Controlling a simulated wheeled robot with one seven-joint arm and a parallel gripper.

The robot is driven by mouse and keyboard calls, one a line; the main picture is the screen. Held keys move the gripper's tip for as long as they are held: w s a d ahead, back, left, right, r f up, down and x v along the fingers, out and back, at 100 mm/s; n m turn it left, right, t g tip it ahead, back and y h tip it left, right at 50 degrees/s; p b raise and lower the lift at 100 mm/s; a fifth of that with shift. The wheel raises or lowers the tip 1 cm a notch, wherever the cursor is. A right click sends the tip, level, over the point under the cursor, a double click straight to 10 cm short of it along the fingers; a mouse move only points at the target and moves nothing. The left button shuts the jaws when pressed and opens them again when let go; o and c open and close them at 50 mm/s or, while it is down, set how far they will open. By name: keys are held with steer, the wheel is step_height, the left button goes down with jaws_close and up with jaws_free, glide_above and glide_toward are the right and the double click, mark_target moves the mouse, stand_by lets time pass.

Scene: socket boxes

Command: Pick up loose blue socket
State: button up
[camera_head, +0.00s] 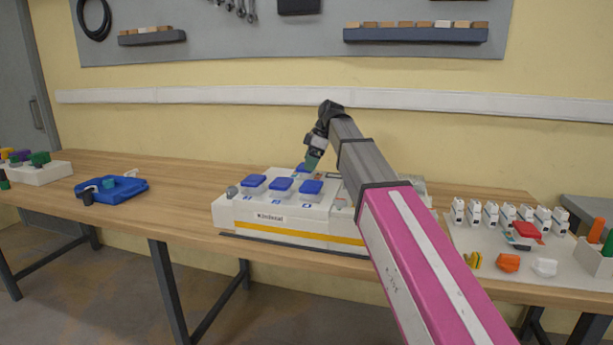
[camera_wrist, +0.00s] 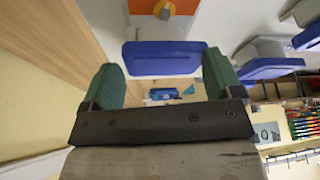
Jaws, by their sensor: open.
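A white box (camera_head: 237,217) with a yellow stripe stands on the workbench. Three blue-topped sockets, left (camera_head: 254,181), middle (camera_head: 281,184) and right (camera_head: 312,187), sit on its top. Another blue piece (camera_head: 300,168) shows behind them, partly hidden by my gripper (camera_head: 311,163). In the wrist view my gripper (camera_wrist: 165,76) is open, with a green finger on each side. A blue socket (camera_wrist: 165,60) lies across the gap between the fingertips; I cannot tell whether they touch it. More blue sockets (camera_wrist: 270,68) are at the right there.
A blue tray (camera_head: 125,188) with small parts lies on the left of the bench (camera_head: 180,205). At the right are white sockets (camera_head: 490,213), a red piece (camera_head: 526,230) and orange and white pieces (camera_head: 508,262). The wall stands close behind the bench.

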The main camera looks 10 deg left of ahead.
steer(key=shift+x, duration=1.5)
steer(key=shift+d, duration=0.1)
steer(key=c, duration=1.1)
steer(key=shift+o, duration=0.2)
steer(key=shift+r, duration=0.2)
step_height(320, 180, up, 4)
steer(key=shift+w+f, duration=0.1)
steer(key=shift+f, duration=0.1)
steer(key=s+a+r, duration=0.4)
steer(key=a+r, duration=0.3)
steer(key=a, duration=0.3)
steer(key=shift+s+a, duration=0.3)
steer(key=shift+a, duration=0.1)
